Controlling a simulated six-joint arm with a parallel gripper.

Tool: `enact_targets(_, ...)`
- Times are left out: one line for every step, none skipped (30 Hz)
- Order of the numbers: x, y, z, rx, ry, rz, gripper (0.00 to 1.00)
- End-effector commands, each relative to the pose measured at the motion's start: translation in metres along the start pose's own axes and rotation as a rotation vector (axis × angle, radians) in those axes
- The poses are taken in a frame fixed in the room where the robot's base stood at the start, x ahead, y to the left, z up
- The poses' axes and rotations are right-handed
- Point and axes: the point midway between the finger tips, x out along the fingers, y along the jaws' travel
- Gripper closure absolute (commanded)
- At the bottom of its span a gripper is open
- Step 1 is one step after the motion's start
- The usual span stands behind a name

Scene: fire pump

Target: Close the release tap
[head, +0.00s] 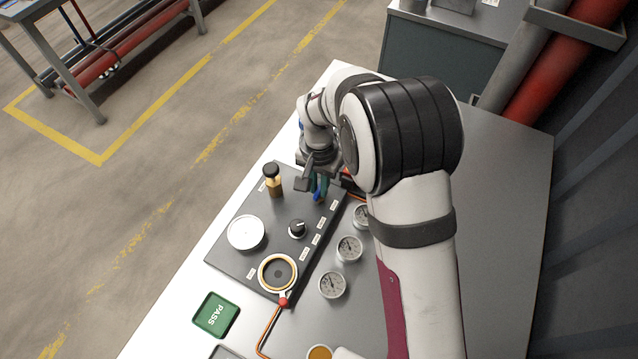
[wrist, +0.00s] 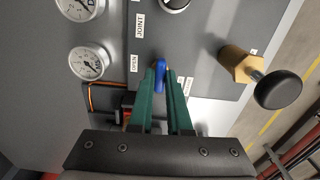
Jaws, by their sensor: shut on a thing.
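The release tap's blue lever (wrist: 160,67) shows between my fingertips in the wrist view, near the edge of the dark panel. It lies roughly in line with my fingers, with an OPEN label (wrist: 134,63) to its left. My gripper (wrist: 161,80) has its green fingers shut on the lever, and they hide part of it and most of the tap's body. In the head view my gripper (head: 316,188) is low over the panel's far right corner, and a bit of the blue lever (head: 317,195) shows there.
A brass valve with a black knob (wrist: 278,90) stands right of my fingers in the wrist view. The panel (head: 240,262) also carries a black dial (head: 297,229), a white round cap (head: 245,232) and a ringed port (head: 278,272). Gauges (head: 349,248) line its right side. A green PASS plate (head: 216,314) lies nearby.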

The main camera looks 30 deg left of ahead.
Motion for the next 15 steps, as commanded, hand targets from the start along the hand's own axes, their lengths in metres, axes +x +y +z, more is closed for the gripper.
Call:
enact_targets(-0.0005,0.0003,0.0005,0.013,-0.002,0.001,1.0)
enact_targets(-0.0005,0.0002,0.0006,0.021,-0.002,0.001,1.0)
enact_targets(-0.0005,0.0002,0.0006,0.03,-0.002,0.001,1.0)
enact_targets(-0.0005,0.0002,0.0006,0.034,-0.002,0.001,1.0)
enact_targets(-0.0005,0.0002,0.0006,0.039,-0.002,0.001,1.0)
enact_targets(-0.0005,0.0002,0.0006,0.044,-0.002,0.001,1.0)
enact_targets(-0.0005,0.0002,0.0006,0.047,-0.002,0.001,1.0)
enact_targets(-0.0005,0.0002,0.0006,0.05,-0.002,0.001,1.0)
enact_targets(-0.0005,0.0002,0.0006,0.053,-0.002,0.001,1.0)
enact_targets(-0.0005,0.0002,0.0006,0.054,-0.002,0.001,1.0)
enact_targets(-0.0005,0.0002,0.0006,0.055,-0.002,0.001,1.0)
enact_targets(-0.0005,0.0002,0.0006,0.055,-0.002,0.001,1.0)
enact_targets(-0.0005,0.0002,0.0006,0.055,-0.002,0.001,1.0)
enact_targets(-0.0005,0.0002,0.0006,0.055,-0.002,0.001,1.0)
enact_targets(-0.0004,0.0002,0.0006,0.055,-0.002,0.001,1.0)
